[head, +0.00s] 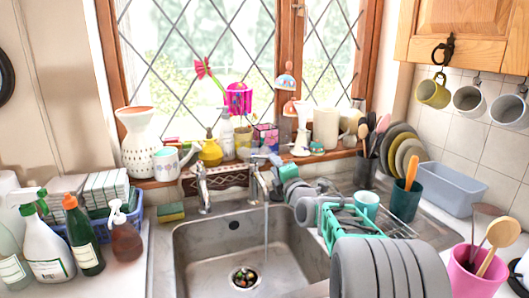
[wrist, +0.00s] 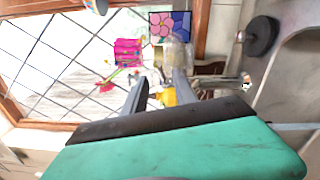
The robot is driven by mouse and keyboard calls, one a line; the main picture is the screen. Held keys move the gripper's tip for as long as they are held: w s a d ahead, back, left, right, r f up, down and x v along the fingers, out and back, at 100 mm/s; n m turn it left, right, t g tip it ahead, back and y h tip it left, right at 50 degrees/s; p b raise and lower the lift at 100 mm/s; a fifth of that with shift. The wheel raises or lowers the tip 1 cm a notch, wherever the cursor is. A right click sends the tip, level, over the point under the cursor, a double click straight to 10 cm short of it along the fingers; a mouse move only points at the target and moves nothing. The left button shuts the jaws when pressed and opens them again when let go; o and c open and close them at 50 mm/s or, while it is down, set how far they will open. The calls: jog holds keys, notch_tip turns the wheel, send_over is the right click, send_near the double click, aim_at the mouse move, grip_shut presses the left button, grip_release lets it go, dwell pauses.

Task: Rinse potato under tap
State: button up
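I see no potato that I can make out in either view. The metal tap (head: 203,190) stands at the back of the sink (head: 200,250), and a thin stream of water (head: 266,235) falls into the basin. My gripper (head: 268,160) is beside the tap, above the back rim of the sink, in front of the windowsill. In the wrist view my gripper (wrist: 160,80) has its two grey fingers apart, with nothing visibly held between them. A yellow pot (wrist: 168,97) shows beyond the fingers. The drain (head: 243,278) holds small mixed scraps.
A dish rack (head: 395,226) with plates stands right of the sink, partly behind my arm. A sponge (head: 171,211) and spray bottles (head: 45,240) are at left. The basin's left half is clear.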

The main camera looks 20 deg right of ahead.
jog(key=w+p, duration=0.2)
jog(key=w, duration=0.6)
jog(key=shift+w+d+r, duration=0.2)
jog(key=shift+w+r, duration=0.1)
jog(key=shift+w, duration=0.05)
jog(key=shift+c, duration=0.4)
grip_shut()
dwell(0.5)
